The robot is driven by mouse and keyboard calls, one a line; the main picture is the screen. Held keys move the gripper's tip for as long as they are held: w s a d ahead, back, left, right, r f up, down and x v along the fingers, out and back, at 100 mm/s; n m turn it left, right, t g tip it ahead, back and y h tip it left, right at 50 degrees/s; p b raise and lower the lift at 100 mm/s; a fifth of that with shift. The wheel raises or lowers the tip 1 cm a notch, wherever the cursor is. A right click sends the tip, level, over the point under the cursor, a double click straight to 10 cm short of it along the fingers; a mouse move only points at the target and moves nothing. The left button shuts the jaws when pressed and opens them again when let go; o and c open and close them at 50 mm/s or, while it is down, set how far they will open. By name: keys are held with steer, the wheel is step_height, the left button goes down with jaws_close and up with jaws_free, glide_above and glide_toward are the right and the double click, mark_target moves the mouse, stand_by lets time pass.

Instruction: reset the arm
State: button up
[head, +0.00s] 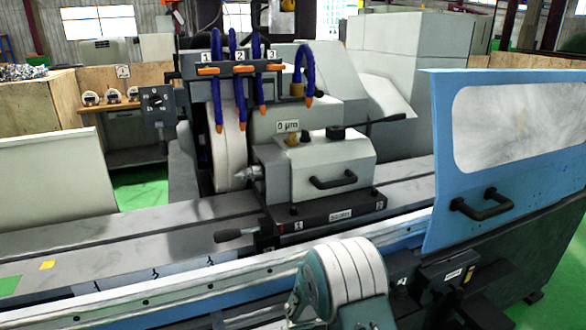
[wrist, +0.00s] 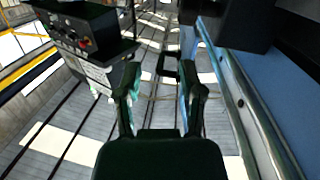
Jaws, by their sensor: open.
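My gripper (wrist: 160,78) shows in the wrist view with its two dark fingers spread apart. Nothing is between the fingers. A rounded white and grey-green link of my arm (head: 347,272) rises at the bottom of the head view, in front of the grinder's front rail. I cannot make out my gripper in the head view.
The grinder's wheel (head: 228,150) stands behind the table, with blue coolant hoses (head: 240,85) above it. The grey tailstock (head: 320,165) has a black handle. A blue sliding door (head: 510,150) is at right; a control panel (wrist: 75,30) shows in the wrist view.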

steer(key=s+d+r+n+g+y, duration=0.2)
steer(key=s+r+n+g+y, duration=0.4)
steer(key=s+r, duration=0.8)
steer(key=s+a+r+n+t+y, duration=0.3)
steer(key=s+a+r+t+y, duration=0.1)
steer(key=s, duration=0.3)
steer(key=s+a+r+n+t+y, duration=0.3)
steer(key=s+a+r+n+y, duration=0.1)
steer(key=s+y, duration=0.2)
steer(key=shift+s+a+n+t, duration=0.2)
steer(key=shift+s+n+t, duration=0.15)
steer(key=shift+s, duration=0.2)
